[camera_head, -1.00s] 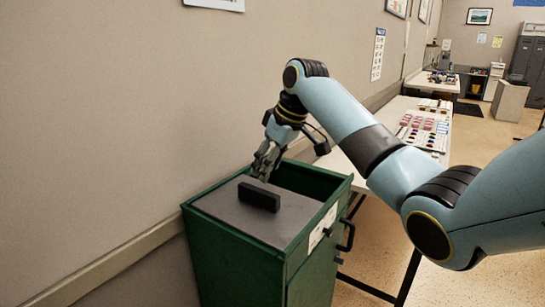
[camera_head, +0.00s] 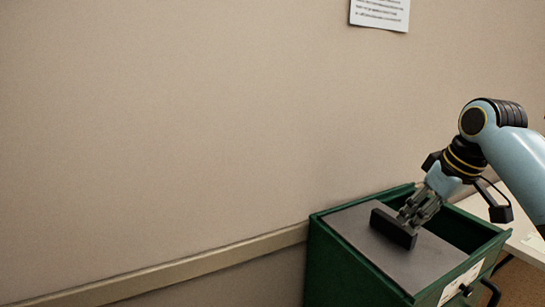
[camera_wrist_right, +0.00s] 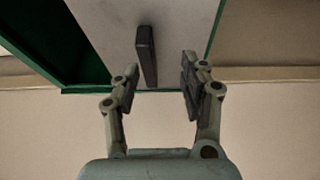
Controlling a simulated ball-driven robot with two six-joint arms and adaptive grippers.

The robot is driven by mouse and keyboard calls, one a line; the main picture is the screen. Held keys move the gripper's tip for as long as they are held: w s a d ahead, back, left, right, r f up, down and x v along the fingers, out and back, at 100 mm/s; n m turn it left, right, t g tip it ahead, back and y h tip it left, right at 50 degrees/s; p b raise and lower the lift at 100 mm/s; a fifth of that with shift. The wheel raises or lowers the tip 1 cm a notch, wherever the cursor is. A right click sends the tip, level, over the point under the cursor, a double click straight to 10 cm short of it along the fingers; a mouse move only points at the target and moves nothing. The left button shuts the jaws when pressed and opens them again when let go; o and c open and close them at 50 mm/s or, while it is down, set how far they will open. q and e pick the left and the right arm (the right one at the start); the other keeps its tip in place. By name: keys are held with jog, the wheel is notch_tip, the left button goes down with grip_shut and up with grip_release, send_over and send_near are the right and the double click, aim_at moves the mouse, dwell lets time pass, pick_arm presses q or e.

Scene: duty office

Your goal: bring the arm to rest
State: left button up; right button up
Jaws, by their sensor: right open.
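My right gripper (camera_head: 418,207) is open above the green cabinet, close to a black block (camera_head: 394,228) in the head view. In the right wrist view the gripper's two fingers (camera_wrist_right: 158,80) stand apart with nothing between their tips. The black block (camera_wrist_right: 146,55) lies on the grey top just beyond them, and I cannot tell whether a finger touches it. My right arm (camera_head: 515,165) comes in from the right edge. My left gripper is in neither view.
The green cabinet (camera_head: 345,270) has a grey top panel (camera_head: 355,222), an open recess beside it and a handle (camera_head: 491,292) on its front. The wall stands close behind. A white table (camera_head: 525,236) shows at the right.

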jog(key=s+a+f+m+h, duration=0.1)
jog(key=s+a+f, duration=0.1)
jog(key=s+f, duration=0.35)
jog(key=s+a+f, duration=0.2)
jog(key=s, duration=0.7)
jog(key=s+a+m+h, duration=0.1)
jog(key=s+m, duration=0.1)
jog(key=s, duration=1.5)
notch_tip(320, 180, down, 38)
jog(key=s+d+g+b, duration=0.2)
jog(key=s+d+b, duration=0.1)
jog(key=b, duration=0.7)
jog(key=s+f+g+b, duration=0.1)
jog(key=s+f+b, duration=0.6)
jog(key=s+f, duration=1)
notch_tip(320, 180, down, 4)
jog(key=shift+s+d+f+m, duration=0.2)
jog(key=shift+s+d+m, duration=0.05)
jog(key=shift+s+m, duration=0.15)
